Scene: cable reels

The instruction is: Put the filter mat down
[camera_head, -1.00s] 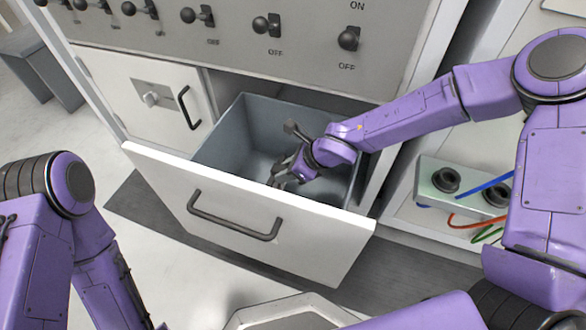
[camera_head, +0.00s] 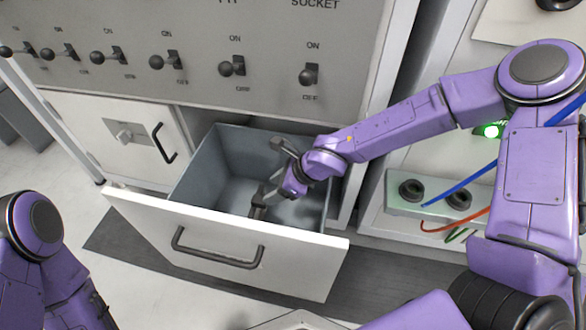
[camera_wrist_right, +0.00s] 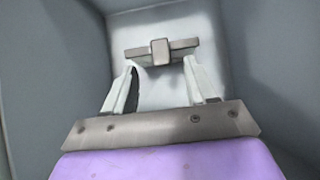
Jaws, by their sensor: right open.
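I cannot pick out a filter mat for certain in either view. My right gripper (camera_head: 263,203) reaches down into the open drawer (camera_head: 195,218). In the right wrist view its two pale fingers (camera_wrist_right: 160,66) stand apart with a gap between them. A grey-brown bar with a raised middle block (camera_wrist_right: 160,50) shows at the fingertips, against a pale inner surface of the drawer; I cannot tell whether they touch. My left arm shows at the lower left of the head view, but its gripper is out of the picture.
The drawer's grey walls stand close around my right gripper. Above is a panel with several toggle switches (camera_head: 232,67). A small closed door with a handle (camera_head: 163,143) is at the left. A socket box (camera_head: 432,205) with blue and orange cables is at the right.

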